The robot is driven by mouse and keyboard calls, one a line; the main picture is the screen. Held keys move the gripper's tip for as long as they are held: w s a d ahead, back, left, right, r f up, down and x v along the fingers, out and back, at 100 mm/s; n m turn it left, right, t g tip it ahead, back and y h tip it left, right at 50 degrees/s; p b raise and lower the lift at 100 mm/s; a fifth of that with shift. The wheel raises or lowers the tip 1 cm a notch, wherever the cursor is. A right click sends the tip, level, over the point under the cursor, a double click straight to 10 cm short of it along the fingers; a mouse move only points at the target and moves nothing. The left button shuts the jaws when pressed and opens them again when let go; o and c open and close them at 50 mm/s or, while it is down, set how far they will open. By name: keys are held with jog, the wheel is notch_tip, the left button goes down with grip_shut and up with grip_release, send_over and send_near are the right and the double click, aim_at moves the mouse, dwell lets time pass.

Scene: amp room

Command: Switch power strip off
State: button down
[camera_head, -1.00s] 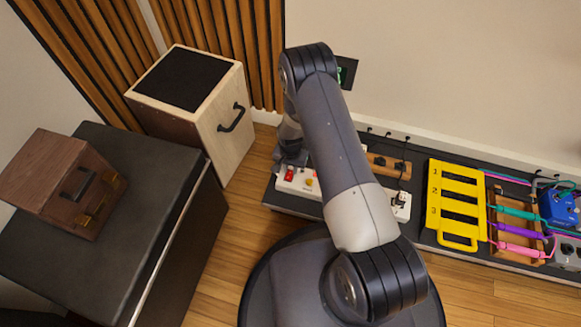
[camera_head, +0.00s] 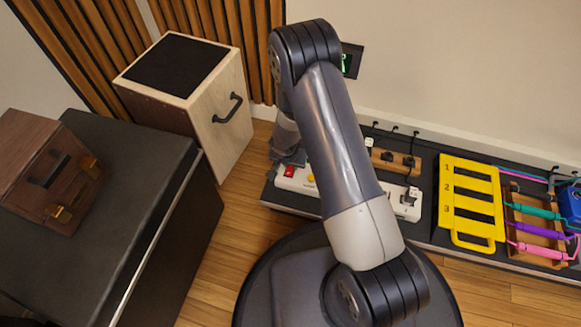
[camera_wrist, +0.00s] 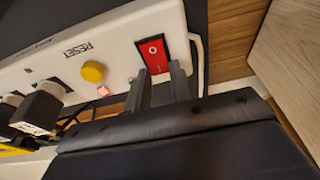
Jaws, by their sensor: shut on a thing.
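The white power strip (camera_head: 298,180) lies on a dark low platform along the wall, partly hidden behind my arm. Its red rocker switch (camera_wrist: 153,53), marked with a circle, is at one end of the strip in the wrist view. It also shows in the head view (camera_head: 289,171). A small red light (camera_wrist: 103,91) glows beside a yellow reset button (camera_wrist: 93,71). My gripper (camera_wrist: 161,72) has its fingertips at the near edge of the switch, shut on it with a finger toward each side. The exact contact is hard to see.
Black plugs (camera_wrist: 40,108) sit in the strip beyond the button. A yellow numbered rack (camera_head: 471,201) and a wooden tray of coloured cables (camera_head: 536,233) are to the right. A wooden box with a handle (camera_head: 229,117) stands left of the platform. Wooden floor lies between.

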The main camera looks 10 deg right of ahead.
aim_at(288, 175)
jog(key=shift+d, duration=0.1)
jog(key=c, duration=1.2)
grip_release()
jog(key=shift+c, duration=0.2)
jog(key=shift+r, duration=0.1)
jog(key=p+v, duration=0.4)
jog(key=v, duration=0.6)
jog(key=shift+r, duration=0.3)
jog(key=shift+s, duration=0.1)
